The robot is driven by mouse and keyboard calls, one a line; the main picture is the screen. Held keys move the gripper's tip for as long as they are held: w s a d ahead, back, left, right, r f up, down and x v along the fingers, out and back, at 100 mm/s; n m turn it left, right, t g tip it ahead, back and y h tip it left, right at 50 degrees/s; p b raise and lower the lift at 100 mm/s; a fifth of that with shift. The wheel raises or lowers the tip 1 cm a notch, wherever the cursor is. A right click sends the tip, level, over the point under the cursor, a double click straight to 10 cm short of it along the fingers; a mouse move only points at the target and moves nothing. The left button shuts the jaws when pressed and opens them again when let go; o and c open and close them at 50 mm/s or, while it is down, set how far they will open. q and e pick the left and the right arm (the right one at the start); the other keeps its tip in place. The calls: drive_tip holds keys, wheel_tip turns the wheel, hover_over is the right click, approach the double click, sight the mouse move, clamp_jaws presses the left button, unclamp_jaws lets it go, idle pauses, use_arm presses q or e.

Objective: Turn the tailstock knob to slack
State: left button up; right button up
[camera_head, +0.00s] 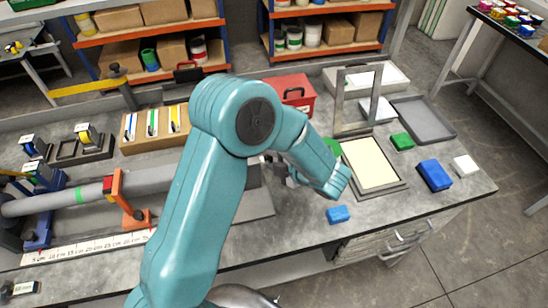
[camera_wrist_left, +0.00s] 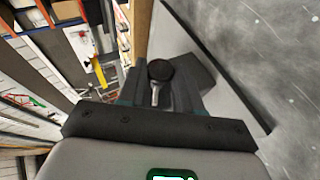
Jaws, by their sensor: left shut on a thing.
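A round black knob on a short silver stem (camera_wrist_left: 160,71) sits between the two dark fingers of my left gripper (camera_wrist_left: 158,92) in the left wrist view. The gripper is shut on this knob, which I take to be the tailstock knob. In the head view my left gripper (camera_head: 272,162) is low over the bench at the right end of the long grey tube (camera_head: 150,178), mostly behind my arm. The knob and the tailstock are hidden there. How far the knob is turned cannot be told. My right gripper is not in view.
An orange stand (camera_head: 122,198) and a white ruler (camera_head: 88,248) are at the left. A blue block (camera_head: 338,214), a cream-filled tray (camera_head: 370,162), a metal frame (camera_head: 357,98) and a red toolbox (camera_head: 295,92) are to the right.

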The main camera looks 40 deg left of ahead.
use_arm(q)
drive_tip(key=y+b, duration=0.1)
drive_tip(key=f+t+y+b, duration=0.1)
drive_tip(key=b, duration=0.1)
drive_tip(key=shift+d+n, duration=0.1)
drive_tip(key=shift+n, duration=0.2)
drive_tip(key=n+t+y+b, duration=0.1)
drive_tip(key=y+b, duration=0.1)
drive_tip(key=shift+f+y+b, duration=0.15)
drive_tip(key=shift+y+b, duration=0.15)
drive_tip(key=shift+b, duration=0.1)
drive_tip(key=shift+t+y+b, duration=0.3)
drive_tip(key=shift+y+b, duration=0.2)
drive_tip(key=shift+b, duration=0.05)
drive_tip(key=shift+n, duration=0.3)
drive_tip(key=o, duration=1)
drive_tip(key=shift+o, duration=0.2)
drive_tip(key=b+v, duration=0.2)
drive_tip(key=v, duration=1.4)
drive_tip(key=shift+s+d+f, duration=0.1)
drive_tip(key=shift+d+f, duration=0.05)
drive_tip(key=shift+d, duration=0.05)
